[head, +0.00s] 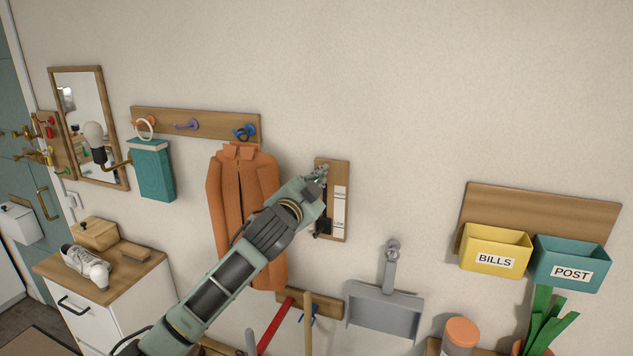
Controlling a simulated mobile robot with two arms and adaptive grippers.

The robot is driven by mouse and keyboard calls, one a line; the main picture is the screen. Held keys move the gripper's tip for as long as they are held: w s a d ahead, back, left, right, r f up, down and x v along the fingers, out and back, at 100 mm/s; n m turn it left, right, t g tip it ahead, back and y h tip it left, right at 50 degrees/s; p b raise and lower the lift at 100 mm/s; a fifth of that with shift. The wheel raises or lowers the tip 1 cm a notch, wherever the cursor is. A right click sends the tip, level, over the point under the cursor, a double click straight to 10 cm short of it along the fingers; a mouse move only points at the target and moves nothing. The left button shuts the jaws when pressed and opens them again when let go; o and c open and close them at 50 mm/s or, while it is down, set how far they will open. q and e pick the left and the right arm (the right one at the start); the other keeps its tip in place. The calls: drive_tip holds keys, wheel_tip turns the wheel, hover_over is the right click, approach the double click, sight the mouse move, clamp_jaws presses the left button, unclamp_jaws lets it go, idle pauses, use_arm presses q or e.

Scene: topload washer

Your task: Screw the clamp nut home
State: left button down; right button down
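A small upright wooden board (340,169) is fixed to the wall right of the orange coat. It carries a white strip (340,205) with small dark markings and a dark part (322,228) low on its left side. My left gripper (320,174) is at the upper left of this board, in front of it. Its fingers are small in the picture and overlap the board, so I cannot tell whether they are open or shut, or touching anything. I cannot make out the clamp nut; the gripper and wrist cover part of the board. My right gripper is not in view.
An orange coat (228,192) hangs behind my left arm. A grey dustpan (385,312) hangs below right of the board. Yellow BILLS (494,248) and teal POST (572,262) boxes are farther right. A rack (330,304) holds handles below. The wall above the board is clear.

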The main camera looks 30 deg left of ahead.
use_arm(q)
drive_tip(key=m, duration=0.8)
drive_tip(key=shift+f+m, duration=0.25)
drive_tip(key=shift+m, duration=0.35)
drive_tip(key=c, duration=1.9)
unclamp_jaws()
drive_tip(key=shift+r, duration=0.15)
drive_tip(key=v, duration=1.2)
